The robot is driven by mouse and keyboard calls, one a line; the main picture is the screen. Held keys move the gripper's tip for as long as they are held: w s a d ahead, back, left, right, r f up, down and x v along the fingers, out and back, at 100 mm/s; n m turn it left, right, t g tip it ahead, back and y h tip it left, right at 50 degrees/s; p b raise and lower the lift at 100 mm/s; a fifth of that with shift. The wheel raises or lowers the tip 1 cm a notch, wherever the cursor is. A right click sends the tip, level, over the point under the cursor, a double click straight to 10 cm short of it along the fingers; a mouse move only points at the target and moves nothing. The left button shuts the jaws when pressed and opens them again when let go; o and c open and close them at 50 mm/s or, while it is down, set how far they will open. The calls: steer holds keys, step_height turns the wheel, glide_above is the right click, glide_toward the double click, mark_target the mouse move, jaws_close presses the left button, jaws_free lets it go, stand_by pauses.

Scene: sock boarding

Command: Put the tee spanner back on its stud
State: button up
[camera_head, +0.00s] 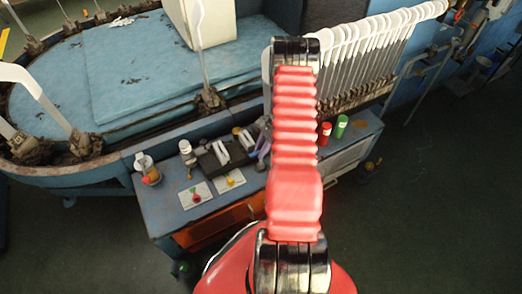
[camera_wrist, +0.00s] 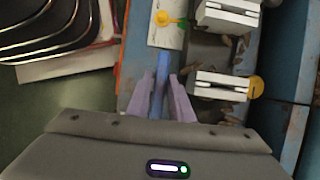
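My gripper shows its two mauve fingers in the wrist view (camera_wrist: 168,88) over the bench, a small gap between their tips. In the head view my gripper (camera_head: 263,148) is mostly hidden behind my red arm. A yellow piece with a green end (camera_wrist: 165,18) lies on a white card beyond the fingertips. I cannot surely identify the tee spanner or its stud in either view.
The blue bench (camera_head: 160,205) holds a black fixture with white blocks (camera_head: 220,153), a white bottle (camera_head: 186,150), a jar (camera_head: 148,170), and red (camera_head: 324,132) and green (camera_head: 341,126) cylinders. A rack of white boards (camera_head: 370,45) stands behind. Dark floor lies right.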

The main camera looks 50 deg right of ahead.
steer(key=shift+o, duration=1.4)
steer(key=shift+r, duration=0.15)
steer(key=shift+r, duration=0.55)
steer(key=shift+d+r, duration=0.3)
steer(key=shift+r, duration=0.2)
steer(key=s+d, duration=0.3)
steer(key=d, duration=0.8)
steer(key=shift+s+d, duration=0.15)
steer(key=shift+s, duration=0.25)
steer(key=shift+s, duration=0.1)
